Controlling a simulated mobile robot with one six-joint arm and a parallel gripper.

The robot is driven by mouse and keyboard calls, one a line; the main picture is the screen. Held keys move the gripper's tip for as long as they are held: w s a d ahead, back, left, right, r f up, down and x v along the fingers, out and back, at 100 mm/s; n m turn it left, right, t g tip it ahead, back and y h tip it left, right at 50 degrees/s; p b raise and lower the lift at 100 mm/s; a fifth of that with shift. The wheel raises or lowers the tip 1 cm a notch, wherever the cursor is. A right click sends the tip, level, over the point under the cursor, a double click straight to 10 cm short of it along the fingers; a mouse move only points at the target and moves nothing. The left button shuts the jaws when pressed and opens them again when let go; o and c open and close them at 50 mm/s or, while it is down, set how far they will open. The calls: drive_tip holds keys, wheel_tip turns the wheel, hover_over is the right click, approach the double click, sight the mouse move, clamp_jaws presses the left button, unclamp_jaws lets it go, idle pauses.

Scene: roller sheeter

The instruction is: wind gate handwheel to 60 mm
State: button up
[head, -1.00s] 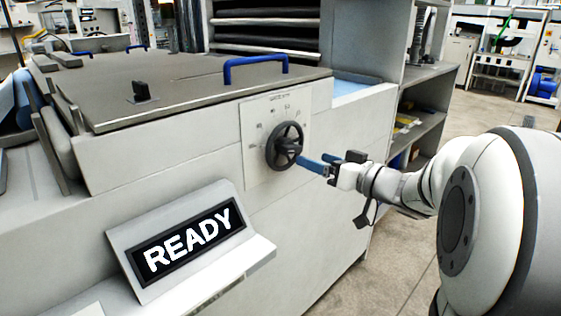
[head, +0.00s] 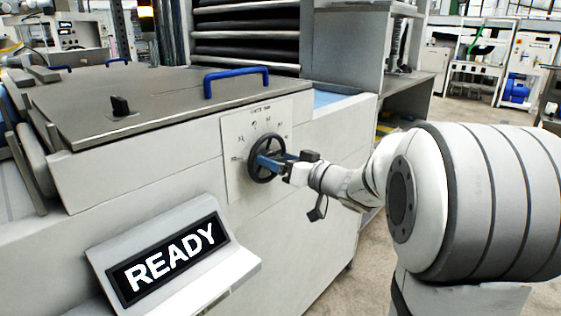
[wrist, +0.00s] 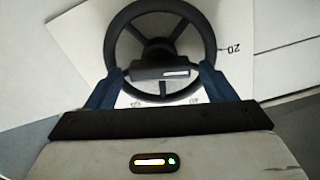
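The black gate handwheel (head: 265,142) is mounted on a white dial plate (head: 236,192) on the machine's front. In the wrist view the handwheel (wrist: 160,12) fills the upper middle, its spokes and dark rim visible. My gripper (head: 266,161) is at the wheel's face in the head view. In the wrist view my gripper (wrist: 160,68) has its blue fingers spread wide, with a dark bar (wrist: 150,74) near the hub between them. The fingertips overlap the lower rim in the picture; I cannot tell whether they touch it.
A sign reading READY (head: 170,264) stands on a sloped panel at the front left. A blue handle (head: 237,76) and a black knob (head: 121,106) sit on the machine's top cover. Shelving (head: 412,86) stands behind at right, with open floor beyond.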

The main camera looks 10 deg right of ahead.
drive_tip(key=c, duration=0.9)
